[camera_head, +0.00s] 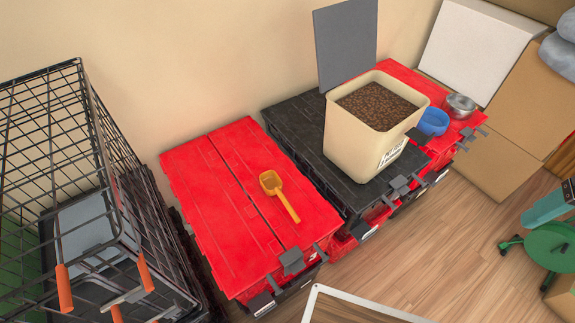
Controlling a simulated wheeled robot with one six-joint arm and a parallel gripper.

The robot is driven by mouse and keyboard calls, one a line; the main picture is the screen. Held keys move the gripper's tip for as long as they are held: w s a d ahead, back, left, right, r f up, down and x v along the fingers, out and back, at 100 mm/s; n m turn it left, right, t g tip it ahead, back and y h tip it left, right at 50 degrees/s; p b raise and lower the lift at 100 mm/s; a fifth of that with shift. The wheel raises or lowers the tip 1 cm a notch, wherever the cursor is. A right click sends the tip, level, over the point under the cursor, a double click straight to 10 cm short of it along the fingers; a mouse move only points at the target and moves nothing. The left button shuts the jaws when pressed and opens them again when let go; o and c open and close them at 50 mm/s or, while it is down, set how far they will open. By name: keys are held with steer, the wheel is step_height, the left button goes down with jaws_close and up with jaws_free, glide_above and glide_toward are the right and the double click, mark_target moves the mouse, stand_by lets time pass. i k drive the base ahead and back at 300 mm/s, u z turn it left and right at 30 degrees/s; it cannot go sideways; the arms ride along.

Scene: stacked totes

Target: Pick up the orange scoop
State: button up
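The orange scoop (278,193) lies on the red lid of a closed tote (214,196) left of centre. Its bowl points to the back left and its handle points to the front right. My gripper is not in view.
A black wire crate (82,104) with orange parts stands close left. Right of the scoop, a black-lidded tote (290,125) bears an open cream bin (344,142) of brown kibble. A blue bowl (433,123) and a metal bowl (460,106) sit farther right.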

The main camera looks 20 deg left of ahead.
mark_target(271, 184)
steer(key=u, duration=0.5)
steer(key=i, duration=0.2)
steer(key=u, duration=1.25)
